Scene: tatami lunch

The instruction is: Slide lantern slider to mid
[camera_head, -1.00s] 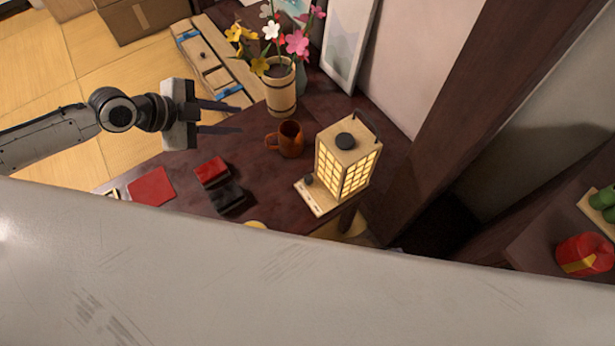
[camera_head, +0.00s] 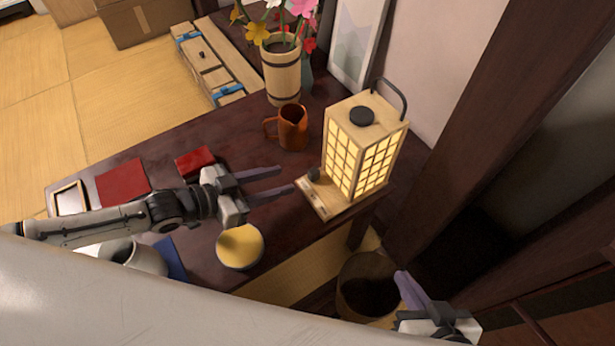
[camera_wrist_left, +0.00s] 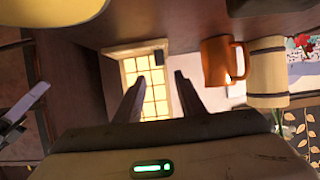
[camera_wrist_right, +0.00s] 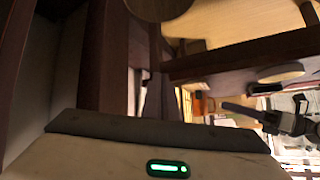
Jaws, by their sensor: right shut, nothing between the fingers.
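The lit lantern (camera_head: 362,150) stands upright on the dark table, with a wooden base (camera_head: 327,203) sticking out at its front left. A dark slider knob (camera_head: 314,174) sits at the far end of that base. My left gripper (camera_head: 287,180) is open and empty, left of the base, its fingers pointing at it without visible contact. My right gripper (camera_head: 404,284) is shut and empty at the lower right, below the table edge.
An orange mug (camera_head: 292,128) and a flower planter (camera_head: 282,75) stand behind my left gripper. A round bin (camera_head: 367,287) stands below, beside my right gripper.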

